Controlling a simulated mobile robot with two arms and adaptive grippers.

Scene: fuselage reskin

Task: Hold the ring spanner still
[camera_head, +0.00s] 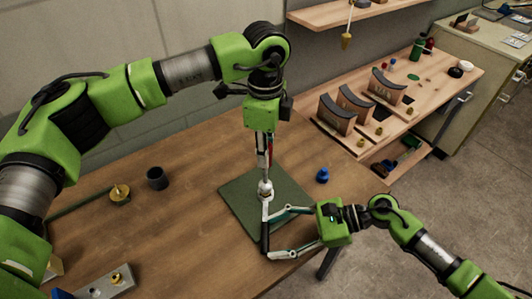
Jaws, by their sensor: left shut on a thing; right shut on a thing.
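A slim dark-handled tool that looks like the ring spanner (265,232) lies over the green mat (238,205), its pale end (265,187) towards the back. My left gripper (265,179) points straight down over that pale end and is shut on a small pale metal piece there. Its fingers hide most of that piece, and I cannot tell whether it is part of the spanner. My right gripper (271,235) reaches in from the right, low over the mat, with its fingers at the dark handle, shut on it.
A blue piece (322,175) stands right of the mat. A dark cup (157,178) and a brass-coloured piece (120,194) stand to the left. A metal plate (108,286) lies near the front left. A wooden bench (440,75) with curved parts stands behind right.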

